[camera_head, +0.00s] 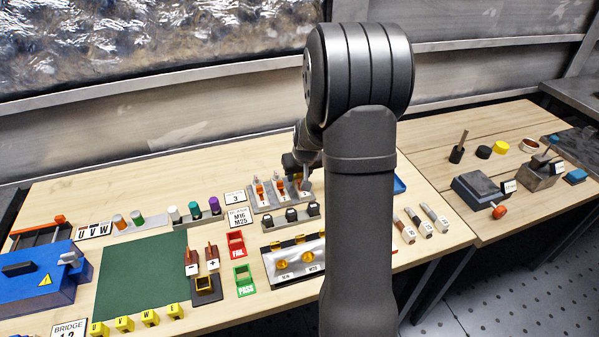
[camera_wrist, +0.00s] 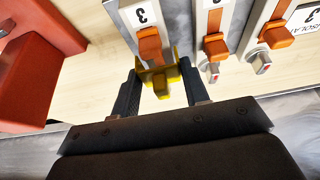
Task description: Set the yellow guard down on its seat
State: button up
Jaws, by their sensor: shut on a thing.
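The yellow guard (camera_wrist: 160,84) is between the two fingers of my gripper (camera_wrist: 158,88) in the wrist view, and the gripper is shut on it. The guard is at the near end of a white switch unit (camera_wrist: 141,16) marked 3 with an orange lever (camera_wrist: 149,43). Guard and lever overlap in the picture; I cannot tell whether they touch or whether the guard is seated. In the head view my gripper (camera_head: 293,165) is over the back of the switch row (camera_head: 268,206), partly hidden by my arm.
Two more switch units with orange levers (camera_wrist: 216,47) (camera_wrist: 277,35) stand close to the right in the wrist view. A large red part (camera_wrist: 40,70) is close on the left. In the head view, a green mat (camera_head: 142,275) leaves clear room at the left.

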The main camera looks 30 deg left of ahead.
jog(key=shift+f, duration=1)
jog(key=o, duration=1)
jog(key=shift+o, duration=0.2)
jog(key=v, duration=1.7)
jog(key=shift+r, duration=0.2)
jog(key=shift+d, duration=0.1)
